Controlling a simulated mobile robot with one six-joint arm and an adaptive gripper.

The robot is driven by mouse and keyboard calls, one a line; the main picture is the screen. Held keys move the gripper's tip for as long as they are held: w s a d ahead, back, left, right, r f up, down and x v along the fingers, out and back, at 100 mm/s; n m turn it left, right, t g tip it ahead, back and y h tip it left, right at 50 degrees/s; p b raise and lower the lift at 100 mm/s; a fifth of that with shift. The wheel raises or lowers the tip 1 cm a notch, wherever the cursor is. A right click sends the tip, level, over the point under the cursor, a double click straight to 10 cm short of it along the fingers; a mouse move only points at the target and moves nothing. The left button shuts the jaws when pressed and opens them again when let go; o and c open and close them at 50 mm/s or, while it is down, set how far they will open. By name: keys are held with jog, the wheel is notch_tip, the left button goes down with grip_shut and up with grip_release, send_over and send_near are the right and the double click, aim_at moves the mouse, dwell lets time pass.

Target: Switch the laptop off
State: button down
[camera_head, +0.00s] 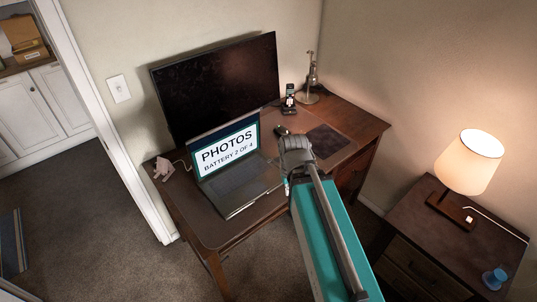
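The laptop (240,187) stands open on the desk, left of the middle. Its screen (227,152) is lit and reads "PHOTOS" and "BATTERY 2 OF 4". The keyboard half lies flat, facing the front of the desk. My arm (318,190) reaches up from the bottom of the view, and its grey joint shows just right of the laptop. I cannot make out the fingers of my gripper; the arm seems to hide them. The right front part of the laptop is close to my arm in the picture; I cannot tell the gap.
A dark monitor (217,83) stands behind the laptop. A phone on a dock (289,101), a desk lamp (312,80) and a dark mat (327,140) are to its right. A pink object (163,168) sits left. A nightstand (420,222) with a lit lamp (470,160) stands at right.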

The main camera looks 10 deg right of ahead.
jog(key=shift+r+p, duration=1.7)
jog(key=shift+r, duration=0.7)
jog(key=shift+s, duration=0.15)
